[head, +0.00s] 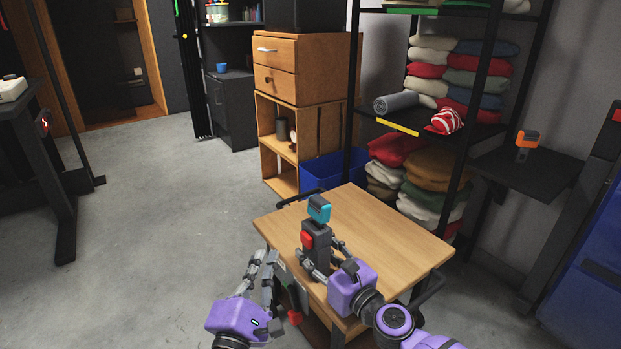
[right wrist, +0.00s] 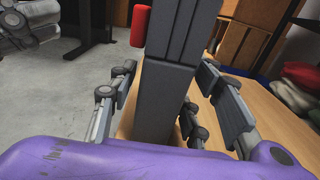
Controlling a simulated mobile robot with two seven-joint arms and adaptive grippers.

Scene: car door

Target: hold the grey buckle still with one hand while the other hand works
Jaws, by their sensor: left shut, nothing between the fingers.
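The grey buckle (head: 316,255) stands upright on the wooden table, with a red part (head: 307,239) on its side and a teal piece (head: 319,208) on top. In the right wrist view the grey buckle (right wrist: 167,95) rises between my fingers, its top cut off. My right gripper (head: 322,262) is around its lower part; its fingers (right wrist: 165,100) stand either side with narrow gaps, so it looks open. My left gripper (head: 262,262) is shut and empty, left of the table's near edge and apart from the buckle.
The wooden table (head: 385,235) is bare to the right of the buckle. A small red part (head: 294,317) shows low by the table's near side. A black shelf with folded cloth (head: 430,180) and a blue bin (head: 335,168) stand behind. Open floor (head: 150,220) lies left.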

